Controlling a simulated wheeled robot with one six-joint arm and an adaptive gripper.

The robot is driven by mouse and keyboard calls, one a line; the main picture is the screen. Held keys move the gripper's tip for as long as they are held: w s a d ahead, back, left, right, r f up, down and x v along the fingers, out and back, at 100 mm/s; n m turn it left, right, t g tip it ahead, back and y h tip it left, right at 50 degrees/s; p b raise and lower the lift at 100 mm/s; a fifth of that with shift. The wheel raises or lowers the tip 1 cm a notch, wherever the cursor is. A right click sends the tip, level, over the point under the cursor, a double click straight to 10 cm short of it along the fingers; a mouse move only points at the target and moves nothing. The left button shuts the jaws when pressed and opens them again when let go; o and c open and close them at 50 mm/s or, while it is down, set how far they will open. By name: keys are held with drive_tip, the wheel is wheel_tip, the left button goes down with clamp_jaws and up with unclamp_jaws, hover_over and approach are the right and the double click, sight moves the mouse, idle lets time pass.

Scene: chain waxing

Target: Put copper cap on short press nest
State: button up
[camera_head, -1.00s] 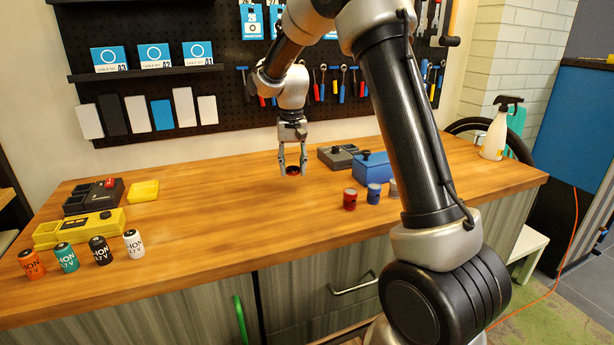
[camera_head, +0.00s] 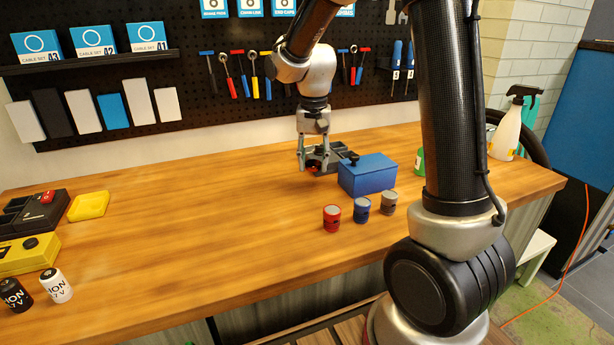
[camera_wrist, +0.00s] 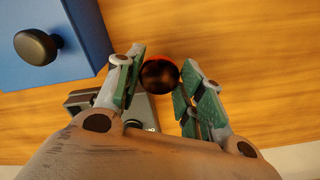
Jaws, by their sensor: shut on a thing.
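My gripper (camera_head: 313,163) is shut on a small round dark cap with a reddish copper rim (camera_head: 313,168), held over the wooden bench. In the wrist view the cap (camera_wrist: 159,75) sits between the two green-padded fingertips (camera_wrist: 160,83). A low grey device (camera_head: 340,152) stands right behind and beside the gripper, partly hidden by it. It also shows partly beneath the fingers in the wrist view (camera_wrist: 143,110). I cannot tell for certain which thing is the short press nest.
A blue box (camera_head: 367,175) with a black knob stands just right of my gripper. A yellow tray (camera_head: 88,206) is far left. The bench's middle-left is clear.

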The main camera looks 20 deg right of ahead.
sight(313, 186)
drive_tip(key=shift+f, duration=2.55)
drive_tip(key=shift+f, duration=0.15)
drive_tip(key=o, duration=1.1)
